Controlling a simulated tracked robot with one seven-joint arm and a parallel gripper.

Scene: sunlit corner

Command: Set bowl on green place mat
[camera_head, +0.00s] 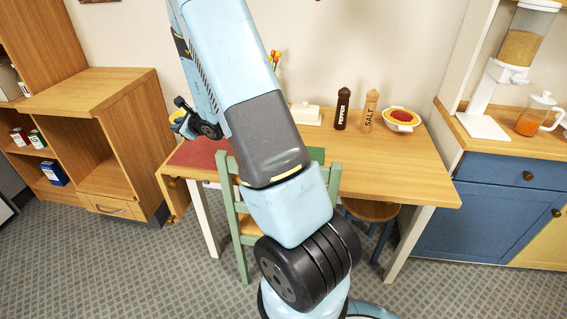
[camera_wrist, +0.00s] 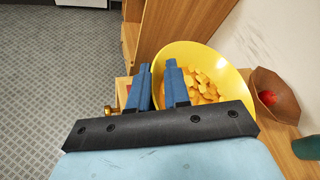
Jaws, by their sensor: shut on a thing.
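A yellow bowl (camera_wrist: 220,62) filled with orange chips shows in the wrist view. My gripper (camera_wrist: 158,72) is shut on its near left rim, with one finger inside and one outside. In the head view my gripper (camera_head: 191,125) is at the table's left end, and a bit of the yellow bowl (camera_head: 177,115) shows behind it. I cannot tell whether the bowl touches the table. The green place mat (camera_head: 318,155) shows only in part at the middle of the table, mostly hidden by my arm and the chair back.
A red mat (camera_head: 193,154) lies on the table's (camera_head: 400,165) left part. A white butter dish (camera_head: 305,113), a pepper mill (camera_head: 342,108), a salt mill (camera_head: 369,110) and another bowl (camera_head: 401,125) with red contents stand along the back. A green chair (camera_head: 240,225) stands in front.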

